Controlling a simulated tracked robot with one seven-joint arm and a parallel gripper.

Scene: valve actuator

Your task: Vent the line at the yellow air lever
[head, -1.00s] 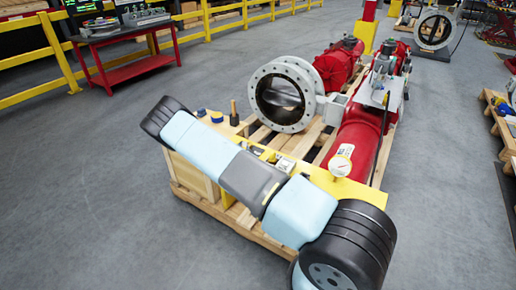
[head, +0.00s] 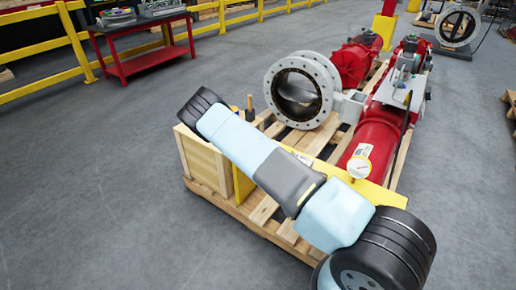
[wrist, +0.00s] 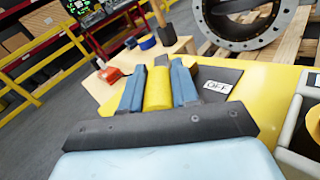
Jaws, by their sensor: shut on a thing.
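In the wrist view, the yellow air lever (wrist: 157,90) stands between the two blue fingers of my gripper (wrist: 158,86), which is shut on it. The lever's lower end is hidden behind the dark gripper body. Right of the fingers is a dark plate with a white "OFF" label (wrist: 217,87), set on a yellow panel (wrist: 265,85). In the head view my arm crosses in front of the yellow panel (head: 385,193) and hides the lever and my gripper. The white pressure gauge (head: 359,167) shows just above my arm; its reading is too small to tell.
A grey flanged valve (head: 302,92) and red actuator cylinders (head: 376,132) sit on the wooden pallet (head: 245,211). In the wrist view, a red object (wrist: 110,74) and a blue roll (wrist: 147,42) lie on wood beyond the fingers. Floor left of the pallet is clear.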

